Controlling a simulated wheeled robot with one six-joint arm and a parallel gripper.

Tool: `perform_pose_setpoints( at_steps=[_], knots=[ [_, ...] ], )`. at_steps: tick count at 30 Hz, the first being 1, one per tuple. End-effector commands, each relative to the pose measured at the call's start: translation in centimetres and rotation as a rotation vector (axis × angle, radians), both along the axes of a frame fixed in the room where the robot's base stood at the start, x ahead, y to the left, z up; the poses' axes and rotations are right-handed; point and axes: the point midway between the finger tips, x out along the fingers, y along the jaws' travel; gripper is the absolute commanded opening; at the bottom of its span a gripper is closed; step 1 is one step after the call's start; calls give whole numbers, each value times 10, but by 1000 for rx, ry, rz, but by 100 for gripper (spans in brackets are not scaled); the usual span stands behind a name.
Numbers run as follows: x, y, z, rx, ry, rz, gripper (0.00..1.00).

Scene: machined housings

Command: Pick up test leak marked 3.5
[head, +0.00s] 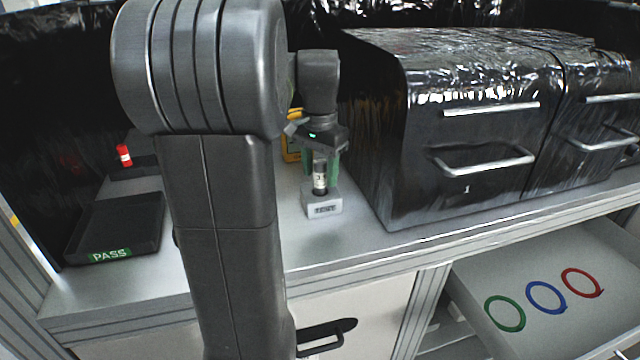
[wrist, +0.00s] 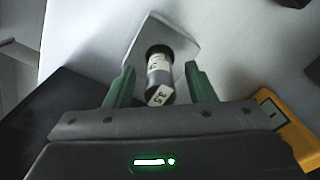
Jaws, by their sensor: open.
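The test leak (wrist: 160,75) is a small dark cylinder with a pale label and a tag reading 3.5 in the wrist view. It stands upright in a light grey block marked TEST (head: 322,208); the leak also shows in the head view (head: 319,178). My gripper (wrist: 159,82) is open, with one green finger on each side of the leak. It comes down from above. A gap shows between each finger and the leak in the wrist view. The fingers partly hide the leak in the head view.
A black tray marked PASS (head: 150,240) is at left, with a red cylinder (head: 124,155) behind it. A yellow device (head: 291,150) stands behind my gripper. An open drawer (head: 540,345) below holds green, blue and red rings.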

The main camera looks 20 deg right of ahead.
Motion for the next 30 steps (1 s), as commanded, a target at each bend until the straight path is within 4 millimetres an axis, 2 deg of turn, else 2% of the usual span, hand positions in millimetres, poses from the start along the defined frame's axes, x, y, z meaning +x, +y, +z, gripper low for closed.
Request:
perform_pose_setpoints(
  at_steps=[4, 11, 19, 26, 30],
  knots=[
    [0, 0, -15, 0, 1, 0, 50],
    [0, 0, -16, 0, 0, 0, 50],
    [0, 0, -16, 0, 0, 0, 0],
    [0, 0, -15, -1, -1, 0, 0],
    [1, -1, -2, -2, -5, 0, 0]
  ],
)
